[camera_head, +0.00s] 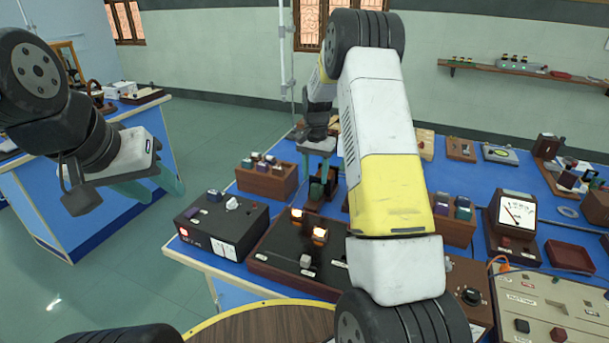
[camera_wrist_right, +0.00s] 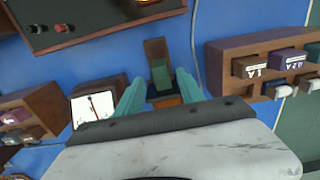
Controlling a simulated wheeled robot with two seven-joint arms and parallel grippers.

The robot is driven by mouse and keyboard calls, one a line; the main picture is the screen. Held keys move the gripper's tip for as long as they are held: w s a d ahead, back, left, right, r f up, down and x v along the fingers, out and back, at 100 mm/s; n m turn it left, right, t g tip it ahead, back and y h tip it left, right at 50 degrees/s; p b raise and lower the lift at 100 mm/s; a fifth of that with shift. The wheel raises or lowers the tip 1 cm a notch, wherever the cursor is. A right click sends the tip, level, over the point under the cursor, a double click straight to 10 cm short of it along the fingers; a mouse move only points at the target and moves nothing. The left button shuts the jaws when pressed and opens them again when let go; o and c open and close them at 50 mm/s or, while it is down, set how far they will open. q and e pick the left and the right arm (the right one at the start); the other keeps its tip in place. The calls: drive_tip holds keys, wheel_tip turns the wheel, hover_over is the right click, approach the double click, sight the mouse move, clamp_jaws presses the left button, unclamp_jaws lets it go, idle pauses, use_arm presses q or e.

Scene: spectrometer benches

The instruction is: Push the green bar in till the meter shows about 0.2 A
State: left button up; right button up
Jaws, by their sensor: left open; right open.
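The green bar (camera_wrist_right: 161,76) stands in a dark brown wooden frame (camera_wrist_right: 155,48) in the right wrist view. My right gripper (camera_wrist_right: 158,88) is open, with one teal finger on each side of the bar. I cannot tell whether either finger touches it. A meter (camera_wrist_right: 93,108) with a white face and a thin needle sits beside the frame; its reading is too small to make out. In the head view my right gripper (camera_head: 319,170) is above the frame, and my right arm covers the area just right of it. My left gripper (camera_head: 150,189) is open and empty beyond the bench's left edge.
A wooden rack of labelled blocks (camera_wrist_right: 262,62) stands beside the frame. A black box (camera_head: 218,222) and a dark panel with two glowing lamps (camera_head: 298,252) lie in front.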

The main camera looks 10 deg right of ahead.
drive_tip(key=shift+r, duration=1.4)
drive_tip(key=s+a+r+n+t+y, duration=0.1)
drive_tip(key=s+a+r+n+t, duration=0.2)
drive_tip(key=s+r, duration=1.35)
drive_tip(key=s+a+r+n+t, duration=0.1)
drive_tip(key=s+r+n, duration=0.1)
drive_tip(key=s, duration=0.7)
drive_tip(key=s+a+r+n+t+y, duration=0.1)
drive_tip(key=s+r+n+t, duration=0.1)
drive_tip(key=s, duration=0.6)
drive_tip(key=shift+s+a, duration=0.35)
drive_tip(key=shift+s, duration=0.05)
